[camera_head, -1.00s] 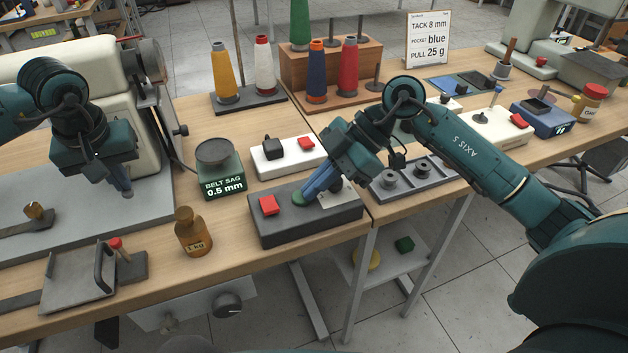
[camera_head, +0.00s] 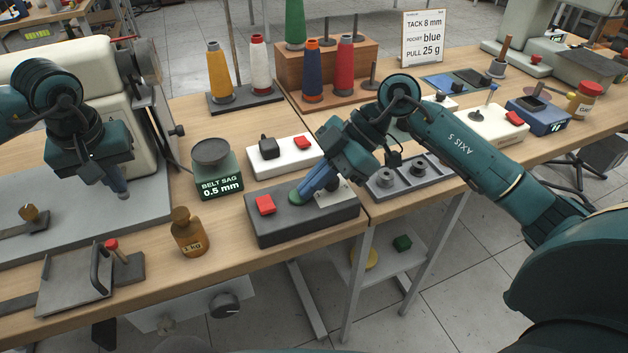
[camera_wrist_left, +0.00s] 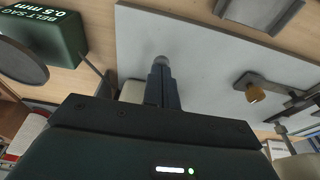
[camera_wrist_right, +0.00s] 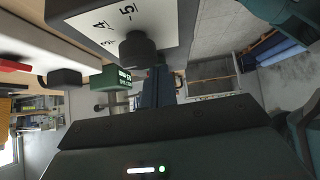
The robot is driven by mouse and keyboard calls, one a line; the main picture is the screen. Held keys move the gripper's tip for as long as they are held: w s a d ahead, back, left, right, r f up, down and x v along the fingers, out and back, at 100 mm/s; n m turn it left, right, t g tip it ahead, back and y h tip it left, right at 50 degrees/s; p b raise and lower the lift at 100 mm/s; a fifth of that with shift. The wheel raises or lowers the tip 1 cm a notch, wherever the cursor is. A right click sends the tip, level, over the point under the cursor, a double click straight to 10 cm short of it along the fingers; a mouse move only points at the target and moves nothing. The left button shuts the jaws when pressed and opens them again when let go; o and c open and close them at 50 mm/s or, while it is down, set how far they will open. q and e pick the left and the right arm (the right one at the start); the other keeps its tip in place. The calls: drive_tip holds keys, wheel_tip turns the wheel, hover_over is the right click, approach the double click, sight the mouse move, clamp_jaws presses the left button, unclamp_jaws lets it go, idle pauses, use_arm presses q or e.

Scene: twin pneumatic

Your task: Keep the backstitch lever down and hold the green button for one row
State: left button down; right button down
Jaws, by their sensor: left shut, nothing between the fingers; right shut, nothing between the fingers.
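The control box (camera_head: 325,219) is dark grey, with a red button (camera_head: 265,204) at its left. My right gripper (camera_head: 300,194) is shut and empty, angled down with its tips at the green button (camera_head: 294,197), which they partly hide. I cannot tell whether the button is pressed in. My left gripper (camera_head: 122,190) is shut and empty, pointing down above the sewing machine's grey bed (camera_head: 150,215). In the left wrist view a small grey rounded piece (camera_wrist_left: 162,61) shows at its fingertips. I cannot make out whether this is the backstitch lever.
The belt sag gauge (camera_head: 217,172) and a brown bottle weight (camera_head: 188,232) stand between my grippers. A white box (camera_head: 285,157) with a red button is behind the control box. A knobbed dial (camera_wrist_right: 137,48) shows in the right wrist view. Thread cones (camera_head: 220,75) stand at the back.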

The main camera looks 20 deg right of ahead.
use_arm(q)
drive_tip(key=shift+f, duration=0.15)
use_arm(e)
drive_tip(key=shift+s+f, duration=0.2)
drive_tip(key=shift+f, duration=0.55)
use_arm(q)
drive_tip(key=shift+w+a+f, duration=0.1)
drive_tip(key=shift+w, duration=0.05)
use_arm(e)
drive_tip(key=r, duration=0.6)
drive_tip(key=shift+w+d, duration=0.25)
drive_tip(key=shift+d, duration=0.05)
drive_tip(key=v, duration=0.9)
